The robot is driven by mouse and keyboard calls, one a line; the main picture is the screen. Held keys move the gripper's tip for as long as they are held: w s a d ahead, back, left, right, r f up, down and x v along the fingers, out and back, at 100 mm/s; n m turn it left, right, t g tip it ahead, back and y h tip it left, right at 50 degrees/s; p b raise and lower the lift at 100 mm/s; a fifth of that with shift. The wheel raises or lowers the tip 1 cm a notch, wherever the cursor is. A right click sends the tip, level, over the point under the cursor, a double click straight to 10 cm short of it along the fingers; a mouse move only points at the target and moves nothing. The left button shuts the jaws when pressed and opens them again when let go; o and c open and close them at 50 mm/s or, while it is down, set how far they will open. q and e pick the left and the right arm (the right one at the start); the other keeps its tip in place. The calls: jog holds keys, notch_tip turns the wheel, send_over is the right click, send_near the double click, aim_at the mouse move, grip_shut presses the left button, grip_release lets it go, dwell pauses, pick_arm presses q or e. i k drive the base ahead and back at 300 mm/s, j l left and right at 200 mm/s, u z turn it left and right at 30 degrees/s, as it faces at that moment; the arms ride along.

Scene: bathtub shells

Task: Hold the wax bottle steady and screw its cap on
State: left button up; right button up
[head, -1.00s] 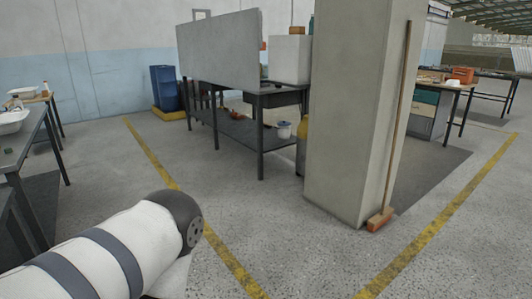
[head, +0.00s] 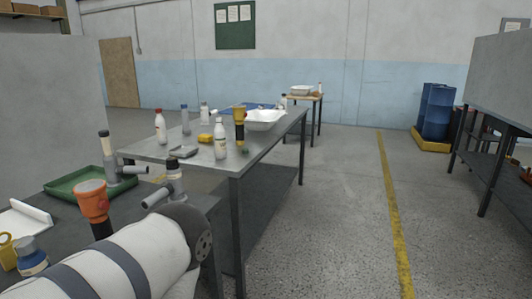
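Several small bottles stand on a grey metal table left of centre. One is white with a red cap (head: 160,127), one is white with a pale top (head: 220,139), one is slim and grey-blue (head: 185,121), and another white one (head: 204,114) stands behind. I cannot tell which is the wax bottle, and I cannot make out a loose cap. A blue-topped jar (head: 31,257) stands on the nearer dark bench at lower left. Part of my arm crosses the lower left, but neither gripper is in view.
The metal table (head: 245,163) also holds a white tray (head: 266,121), a yellow block (head: 205,138) and a yellow-and-black tool (head: 239,124). The near bench holds a green tray (head: 70,193) and an orange-topped item (head: 92,200). Open floor (head: 335,220) lies right of the table.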

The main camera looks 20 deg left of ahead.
aim_at(219, 132)
jog(key=i+j, duration=0.2)
jog(key=i, duration=0.45)
jog(key=i+j+u, duration=0.1)
jog(key=i, duration=0.55)
jog(key=i+j+u, duration=0.1)
jog(key=i, duration=0.6)
jog(key=k+j, duration=0.05)
